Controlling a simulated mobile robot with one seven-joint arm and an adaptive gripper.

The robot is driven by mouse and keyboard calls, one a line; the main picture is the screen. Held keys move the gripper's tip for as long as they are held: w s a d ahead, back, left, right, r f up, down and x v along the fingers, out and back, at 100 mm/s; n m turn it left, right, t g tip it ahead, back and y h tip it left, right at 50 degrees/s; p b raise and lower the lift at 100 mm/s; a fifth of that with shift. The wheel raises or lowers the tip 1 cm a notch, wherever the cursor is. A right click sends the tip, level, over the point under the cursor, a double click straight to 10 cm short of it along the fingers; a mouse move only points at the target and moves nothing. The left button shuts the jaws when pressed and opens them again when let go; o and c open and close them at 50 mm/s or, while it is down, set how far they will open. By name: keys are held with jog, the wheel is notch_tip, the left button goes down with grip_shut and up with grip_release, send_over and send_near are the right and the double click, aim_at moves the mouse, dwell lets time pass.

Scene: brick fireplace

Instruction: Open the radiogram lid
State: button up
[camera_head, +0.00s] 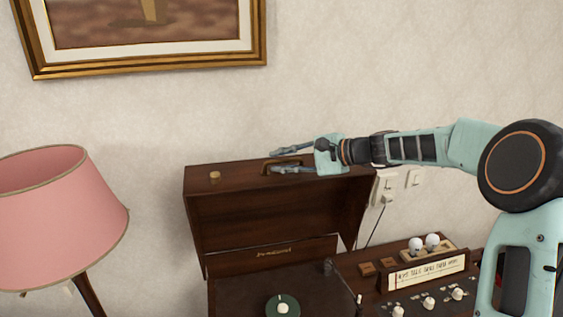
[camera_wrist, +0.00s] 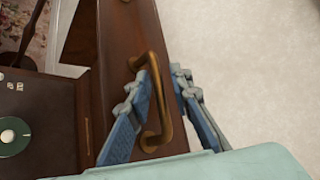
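The radiogram lid (camera_head: 235,215) is dark wood and stands raised at a steep angle behind the open cabinet. A brass handle (camera_wrist: 166,105) is on the lid's edge, which faces up in the head view. My gripper (camera_head: 274,161) is at that edge, its fingers pointing left. In the wrist view, the fingers of my gripper (camera_wrist: 162,78) are spread, one on each side of the handle's bar. I cannot tell whether either finger touches it. The turntable (camera_head: 283,306) with a green centre shows inside the cabinet.
A control panel (camera_head: 428,298) with white knobs and a lettered strip is at the lower right. A pink lampshade (camera_head: 60,212) stands at the left. A gold-framed picture (camera_head: 150,67) hangs on the wall above. Wall sockets (camera_head: 388,190) and a cord are right of the lid.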

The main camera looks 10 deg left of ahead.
jog(key=shift+d, duration=0.1)
jog(key=shift+s+d, duration=0.1)
jog(key=shift+d, duration=0.25)
jog(key=v, duration=1.1)
jog(key=shift+r, duration=0.1)
